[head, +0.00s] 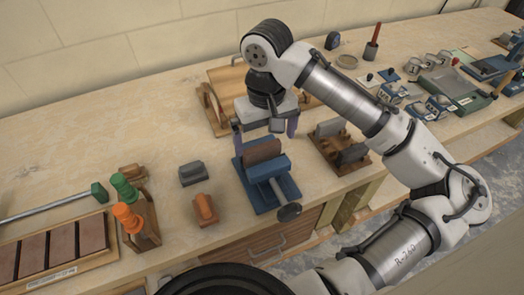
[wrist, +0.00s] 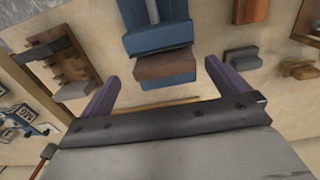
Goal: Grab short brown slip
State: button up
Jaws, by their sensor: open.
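A short brown slip (head: 262,150) stands in the blue vise (head: 270,170), at the middle of the bench in the head view. In the wrist view the slip (wrist: 165,66) shows its brown face and lies beside the blue vise jaw (wrist: 160,38). My gripper (head: 265,132) is open, with its two purple fingers apart just above the vise and to either side of the slip. In the wrist view the slip lies between the fingers of my gripper (wrist: 160,75), with gaps on both sides. I cannot tell how deep the fingers reach.
A grey block (head: 193,173) and an orange block (head: 205,209) lie left of the vise. A wooden rack (head: 340,150) with grey blocks stands close on the right. A wooden board (head: 225,80) is behind. A tray (head: 60,275) of dark brown slabs lies far left.

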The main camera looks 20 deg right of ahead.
aim_at(263, 149)
jog(key=shift+w+a+f+p, duration=0.1)
jog(key=shift+f+p, duration=0.3)
jog(key=shift+f, duration=1.15)
jog(key=shift+w+a+f+p, duration=0.1)
jog(key=shift+f+p, duration=0.25)
jog(key=shift+f, duration=1.2)
jog(key=c, duration=1)
